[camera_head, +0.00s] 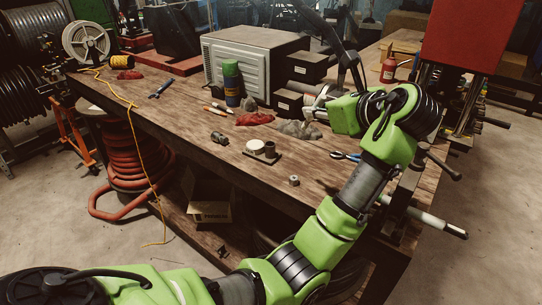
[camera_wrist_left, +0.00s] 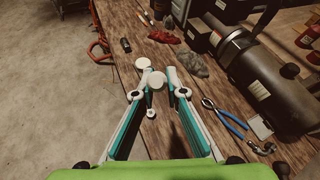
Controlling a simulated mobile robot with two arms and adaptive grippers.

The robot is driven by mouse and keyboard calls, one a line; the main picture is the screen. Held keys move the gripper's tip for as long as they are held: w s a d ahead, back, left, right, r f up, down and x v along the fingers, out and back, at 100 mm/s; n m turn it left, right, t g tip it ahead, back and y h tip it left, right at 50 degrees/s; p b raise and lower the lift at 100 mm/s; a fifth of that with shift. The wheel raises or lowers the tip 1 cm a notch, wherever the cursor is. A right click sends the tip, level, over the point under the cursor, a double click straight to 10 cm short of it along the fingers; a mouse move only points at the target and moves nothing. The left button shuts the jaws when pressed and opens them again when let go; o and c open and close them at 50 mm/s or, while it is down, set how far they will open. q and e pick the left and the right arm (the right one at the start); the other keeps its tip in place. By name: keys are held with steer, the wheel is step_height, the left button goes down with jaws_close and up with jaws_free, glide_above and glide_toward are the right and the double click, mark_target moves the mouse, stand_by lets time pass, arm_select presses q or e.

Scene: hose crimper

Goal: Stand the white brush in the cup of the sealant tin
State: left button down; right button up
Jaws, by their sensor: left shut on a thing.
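The sealant tin (camera_head: 255,147) has a pale round lid and stands on a small dark base beside a brown cup (camera_head: 270,149), mid-table. Its lid also shows in the left wrist view (camera_wrist_left: 143,63). My left gripper (camera_head: 313,108) is above the table, to the right of the tin and higher. In the left wrist view the left gripper (camera_wrist_left: 161,76) is shut on the white brush (camera_wrist_left: 156,81), which I see nearly end-on as a white disc between the fingertips. The brush is hard to make out in the head view, and the cup is mostly hidden in the wrist view. My right gripper is not in view.
A nut (camera_head: 294,180), blue pliers (camera_head: 345,155), a dark fitting (camera_head: 219,137), a red rag (camera_head: 255,118) and a grey rag (camera_head: 298,129) lie around the tin. A spray can (camera_head: 231,83) and a grey cabinet (camera_head: 250,60) stand behind.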

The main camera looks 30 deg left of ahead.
arm_select(q)
steer(key=w+a+f+p, duration=0.4)
steer(key=a+f, duration=0.8)
steer(key=a, duration=0.1)
steer(key=shift+a+f, duration=0.15)
steer(key=shift+f, duration=0.2)
steer(key=shift+f, duration=0.25)
steer(key=shift+f+p, duration=0.15)
steer(key=shift+p, duration=0.2)
steer(key=c, duration=2)
jaws_free()
steer(key=shift+c, duration=0.2)
